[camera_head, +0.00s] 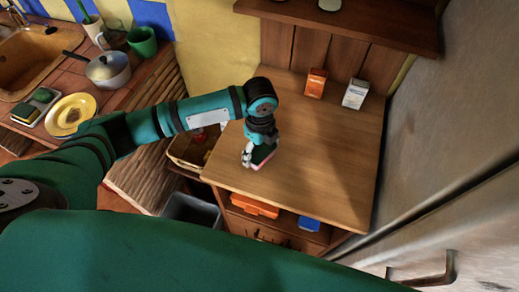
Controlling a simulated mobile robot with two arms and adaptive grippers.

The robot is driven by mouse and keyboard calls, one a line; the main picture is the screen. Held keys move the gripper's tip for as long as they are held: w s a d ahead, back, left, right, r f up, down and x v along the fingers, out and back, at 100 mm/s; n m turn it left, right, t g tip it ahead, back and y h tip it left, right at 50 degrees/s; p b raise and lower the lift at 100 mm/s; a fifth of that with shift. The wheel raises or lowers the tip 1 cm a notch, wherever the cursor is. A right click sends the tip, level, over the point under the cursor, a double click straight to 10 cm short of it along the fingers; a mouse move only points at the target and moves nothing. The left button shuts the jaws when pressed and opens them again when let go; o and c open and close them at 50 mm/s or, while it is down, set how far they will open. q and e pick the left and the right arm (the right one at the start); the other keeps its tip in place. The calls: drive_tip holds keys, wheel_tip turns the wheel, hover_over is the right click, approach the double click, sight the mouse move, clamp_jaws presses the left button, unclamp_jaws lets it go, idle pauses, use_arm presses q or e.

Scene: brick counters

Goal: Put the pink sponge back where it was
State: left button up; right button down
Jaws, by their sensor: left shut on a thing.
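My left gripper (248,160) is over the left part of the wooden counter (310,180), pointing down. It is shut on the pink sponge (264,155), which shows as a small pink block with a dark top edge beside the fingers. I cannot tell whether the sponge touches the counter or is just above it. The gripper and wrist hide part of the sponge. My right gripper is not in view.
An orange box (315,83) and a white box (355,93) stand at the counter's back. A green sponge (25,113) lies left, near a yellow plate (70,115), pot (108,70) and sink (35,60). The counter's middle is clear; a grey bin (190,211) stands below.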

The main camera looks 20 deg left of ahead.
sight(260, 149)
use_arm(q)
drive_tip(key=shift+f, duration=0.95)
drive_tip(key=shift+f, duration=0.15)
drive_tip(key=o, duration=1)
drive_tip(key=shift+c, duration=0.2)
wheel_tip(260, 149, up, 12)
drive_tip(key=b, duration=0.2)
drive_tip(key=shift+r, duration=0.2)
